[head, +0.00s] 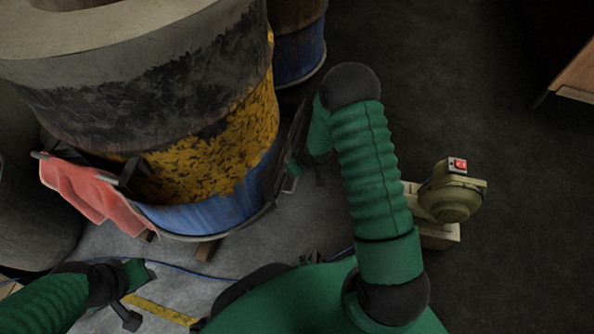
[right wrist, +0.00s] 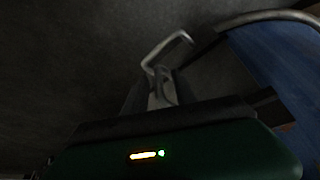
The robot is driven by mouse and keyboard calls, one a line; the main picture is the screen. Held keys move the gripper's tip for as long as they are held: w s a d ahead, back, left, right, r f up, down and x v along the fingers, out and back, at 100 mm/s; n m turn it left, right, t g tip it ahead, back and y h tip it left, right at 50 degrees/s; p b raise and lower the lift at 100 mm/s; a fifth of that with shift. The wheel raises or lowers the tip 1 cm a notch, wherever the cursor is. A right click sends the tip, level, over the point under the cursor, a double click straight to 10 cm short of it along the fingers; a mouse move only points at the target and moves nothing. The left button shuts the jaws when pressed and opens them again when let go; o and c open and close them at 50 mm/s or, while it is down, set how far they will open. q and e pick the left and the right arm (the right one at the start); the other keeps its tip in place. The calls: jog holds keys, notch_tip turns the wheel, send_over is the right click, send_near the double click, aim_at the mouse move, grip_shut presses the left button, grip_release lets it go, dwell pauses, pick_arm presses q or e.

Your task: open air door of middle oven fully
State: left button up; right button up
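The barrel oven (head: 215,165), with worn yellow and blue paint, stands at upper left in the head view. A dark panel, which looks like its air door (head: 293,135), sticks out from the barrel's right side, partly behind my right arm. My right gripper (head: 303,172) is low beside this panel. In the right wrist view a bent metal handle (right wrist: 168,50) rises between my right gripper's (right wrist: 160,95) dark fingers, which appear closed on its stem. The blue barrel wall (right wrist: 280,65) is at right there. My left gripper (head: 135,295) is low at left, away from the oven; its opening is unclear.
A red cloth (head: 90,190) hangs on a rail at the oven's left front. Another blue barrel (head: 300,50) stands behind. A yellowish blower with a red switch (head: 452,192) is right of my right arm. A wooden table edge (head: 578,75) is at upper right.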

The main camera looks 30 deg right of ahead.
grip_shut()
jog(key=shift+d, duration=0.1)
dwell(1.3)
